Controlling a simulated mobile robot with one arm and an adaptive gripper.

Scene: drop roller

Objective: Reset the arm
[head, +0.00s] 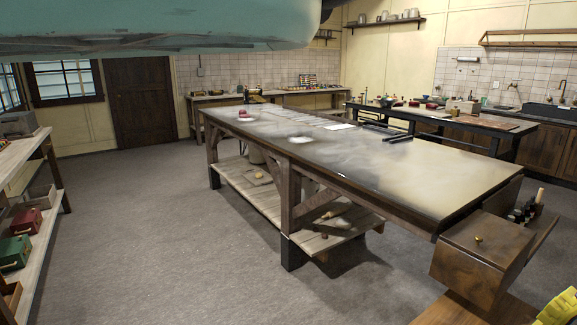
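My gripper is not in view. The task names no other object. A large blurred teal shape fills the top left of the head view, very close to the camera; I cannot tell what it is.
A long wooden worktable (440,165) stands in the middle, with a low shelf (240,182) beneath. A wooden box with a round knob (480,250) is at its near right end. A yellow item (562,308) is cut off at bottom right. Shelving (42,215) stands left. The grey floor (140,230) between is clear.

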